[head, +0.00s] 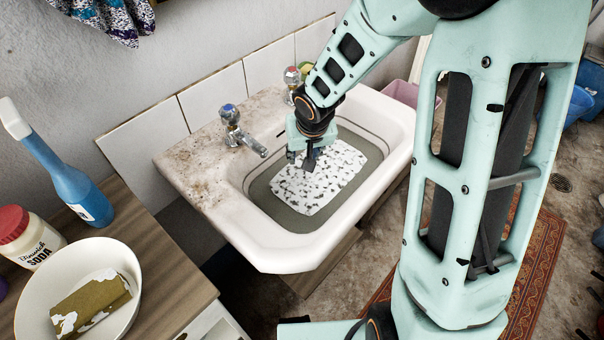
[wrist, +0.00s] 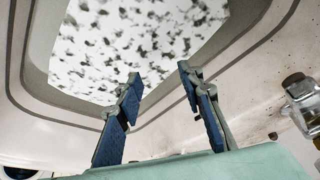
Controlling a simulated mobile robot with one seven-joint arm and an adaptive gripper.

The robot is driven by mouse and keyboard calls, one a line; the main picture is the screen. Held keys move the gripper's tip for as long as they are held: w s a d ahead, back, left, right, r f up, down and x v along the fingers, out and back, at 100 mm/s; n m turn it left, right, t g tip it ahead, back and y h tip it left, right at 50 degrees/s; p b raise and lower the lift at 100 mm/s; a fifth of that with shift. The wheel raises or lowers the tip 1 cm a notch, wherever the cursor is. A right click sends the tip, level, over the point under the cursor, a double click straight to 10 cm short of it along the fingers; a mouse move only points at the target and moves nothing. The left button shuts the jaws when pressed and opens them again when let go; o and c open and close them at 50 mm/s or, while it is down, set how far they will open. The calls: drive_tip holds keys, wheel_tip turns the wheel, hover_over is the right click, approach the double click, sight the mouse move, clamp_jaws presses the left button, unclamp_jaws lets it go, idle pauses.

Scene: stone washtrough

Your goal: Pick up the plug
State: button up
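I do not see the plug in either view. The white stone sink (head: 262,262) holds murky grey water (head: 262,192) with a patch of white foam (head: 318,182), which hides what lies below. My gripper (head: 308,160) is over the back part of the basin, close above the foam in the head view. In the wrist view my gripper (wrist: 160,78) is open, its two blue-padded fingers apart with nothing between them. The foam (wrist: 140,40) and the sink's rim show beyond the fingers.
A chrome tap with a blue top (head: 232,125) stands on the sink's back left ledge; another tap (head: 292,78) is partly behind my arm. A wooden counter (head: 165,262) at left bears a blue bottle (head: 70,185), a soda jar (head: 28,238) and a white bowl (head: 120,322) holding a sponge.

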drive_tip(key=b+x, duration=0.2)
drive_tip(key=x, duration=0.4)
drive_tip(key=shift+s+a, duration=0.1)
drive_tip(key=shift+a, duration=0.1)
clamp_jaws()
